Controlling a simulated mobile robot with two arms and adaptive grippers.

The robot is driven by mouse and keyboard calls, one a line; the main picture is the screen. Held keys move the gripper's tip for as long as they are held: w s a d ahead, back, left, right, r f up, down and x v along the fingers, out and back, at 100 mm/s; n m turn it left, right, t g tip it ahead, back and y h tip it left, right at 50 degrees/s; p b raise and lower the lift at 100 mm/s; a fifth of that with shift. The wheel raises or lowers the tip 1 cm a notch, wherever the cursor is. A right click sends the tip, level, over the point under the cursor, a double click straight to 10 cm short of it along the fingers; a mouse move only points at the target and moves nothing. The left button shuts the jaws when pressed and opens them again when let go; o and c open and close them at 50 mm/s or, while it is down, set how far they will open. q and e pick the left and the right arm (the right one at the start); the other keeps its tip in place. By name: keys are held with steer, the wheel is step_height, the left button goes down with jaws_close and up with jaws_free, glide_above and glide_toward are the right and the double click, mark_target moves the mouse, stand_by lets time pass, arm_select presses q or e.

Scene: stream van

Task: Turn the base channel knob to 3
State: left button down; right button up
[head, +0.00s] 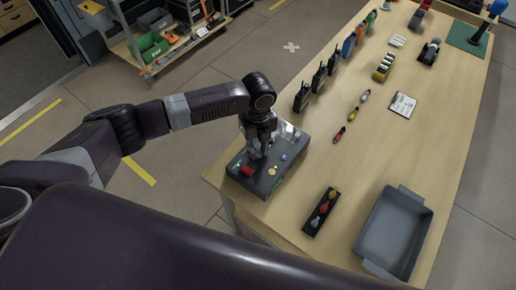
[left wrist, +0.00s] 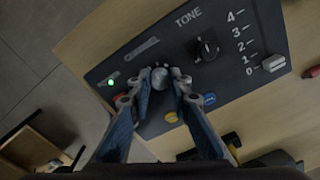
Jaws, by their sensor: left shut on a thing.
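The base unit (head: 265,185), a dark box with a control panel, sits at the near left corner of the wooden table. My left gripper (head: 256,152) reaches down over it. In the left wrist view, my left fingers (left wrist: 160,88) are shut on a round silver knob (left wrist: 160,77), one on each side. Up and right of it is a black knob (left wrist: 206,48) near the word TONE. A slider handle (left wrist: 274,63) stands at 0 on a 0 to 4 scale. My right gripper is not in view.
On the panel are a yellow button (left wrist: 171,117), a blue button (left wrist: 209,99) and a lit green light (left wrist: 111,82). Black radios (head: 302,97) stand beyond the unit. A dark holder (head: 320,213) with coloured pieces and a grey tray (head: 427,226) are to the right.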

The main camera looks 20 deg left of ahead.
mark_target(258, 153)
arm_select(q)
steer(key=shift+r+m, duration=0.1)
steer(key=shift+m, duration=1)
steer(key=c, duration=1.8)
jaws_free()
steer(key=shift+o, duration=0.2)
step_height(258, 153, up, 12)
